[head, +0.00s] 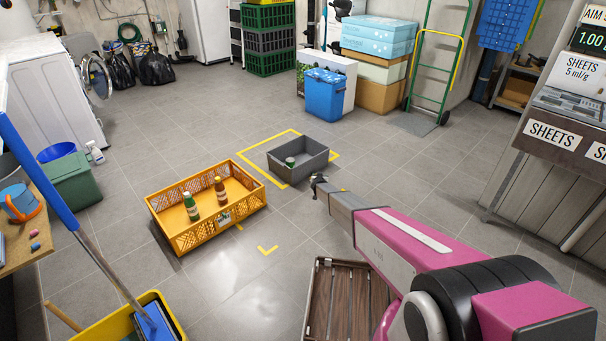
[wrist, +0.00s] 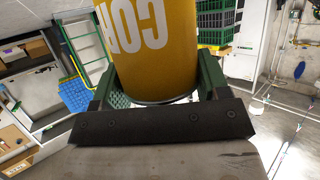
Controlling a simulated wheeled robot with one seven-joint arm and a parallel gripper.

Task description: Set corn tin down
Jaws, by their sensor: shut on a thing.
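The corn tin (wrist: 155,45) is yellow with large white letters and fills the upper middle of the wrist view. My gripper (wrist: 157,82) is shut on it, with one green finger on each side. In the head view my gripper (head: 318,183) is small and dark at the end of my arm, just right of the grey crate (head: 312,165). I cannot make out the tin clearly in the head view. The grey crate stands on the floor inside a yellow taped outline (head: 245,157) and holds a small green-and-white item (head: 290,162).
A yellow crate (head: 165,232) with two bottles stands left of the grey crate. A brown slatted crate (head: 322,300) lies at the front, beside my arm. Blue boxes (head: 325,95) and a green hand truck (head: 440,80) stand behind. Open tiled floor lies around the grey crate.

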